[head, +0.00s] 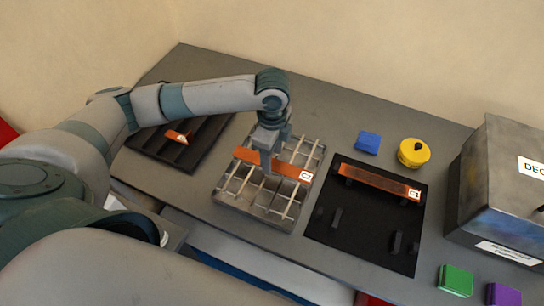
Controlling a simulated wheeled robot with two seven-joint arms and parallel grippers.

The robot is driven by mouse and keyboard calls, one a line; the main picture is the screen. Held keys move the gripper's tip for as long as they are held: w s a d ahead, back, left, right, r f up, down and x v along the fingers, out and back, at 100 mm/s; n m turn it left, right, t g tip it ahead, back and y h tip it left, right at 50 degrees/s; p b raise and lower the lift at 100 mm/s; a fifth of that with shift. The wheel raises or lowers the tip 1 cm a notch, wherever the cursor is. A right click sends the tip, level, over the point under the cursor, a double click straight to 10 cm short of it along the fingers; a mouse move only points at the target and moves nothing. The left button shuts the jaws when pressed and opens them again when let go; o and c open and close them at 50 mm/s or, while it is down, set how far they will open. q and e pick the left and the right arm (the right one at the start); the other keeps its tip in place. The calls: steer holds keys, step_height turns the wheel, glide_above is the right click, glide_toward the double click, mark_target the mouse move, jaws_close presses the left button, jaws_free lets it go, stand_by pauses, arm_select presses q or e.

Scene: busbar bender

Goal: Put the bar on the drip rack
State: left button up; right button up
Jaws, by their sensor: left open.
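An orange-copper bar labelled C2 (292,171) lies across the rods of the wire drip rack (246,207) in the head view. My left gripper (267,168) points down over the bar, left of its middle. It is open, with its fingers at the bar; contact is hard to tell. My right gripper is not in view.
A black tray (158,151) at the left holds a short orange piece (175,138). A blue block (368,142) and a yellow round container (413,153) stand behind the mat. A grey metal box (503,180) stands at right, with green (456,280) and purple (504,295) blocks in front.

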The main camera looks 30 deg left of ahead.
arm_select(q)
step_height(320, 180, up, 11)
steer(key=b, duration=0.2)
steer(key=shift+r, duration=0.15)
stand_by(0.7)
